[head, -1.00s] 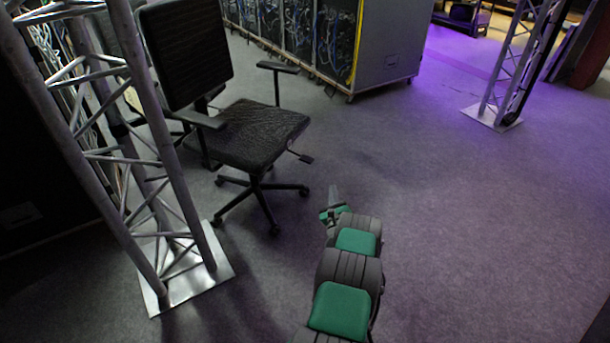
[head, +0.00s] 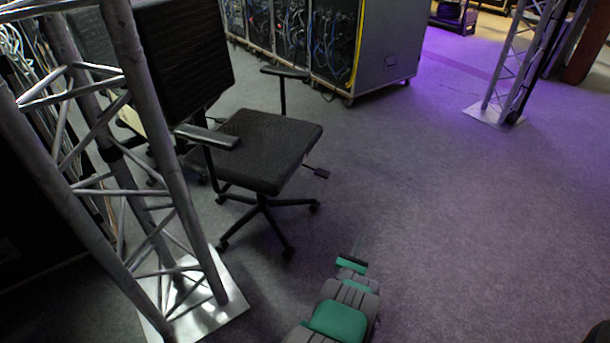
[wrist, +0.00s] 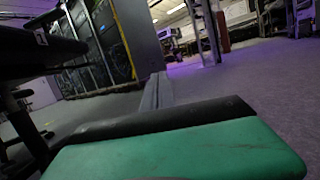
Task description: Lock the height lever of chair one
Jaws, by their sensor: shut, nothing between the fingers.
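The black office chair (head: 262,145) stands left of centre in the head view, upright on its wheeled star base. Its height lever (head: 318,172) sticks out from under the right side of the seat and ends in a small dark paddle. My gripper (head: 357,246) is low in front of the chair, to the right of its base and below the lever in the picture, apart from both. It is shut and empty. In the wrist view its narrow grey fingers (wrist: 157,92) point ahead over the floor, and part of the dark chair (wrist: 35,52) shows at the left edge.
A silver truss tower (head: 160,150) on a bright base plate (head: 215,300) stands close on the left. Cable racks (head: 385,55) line the back, and another truss (head: 510,70) stands back right. The carpet (head: 460,210) on the right is clear.

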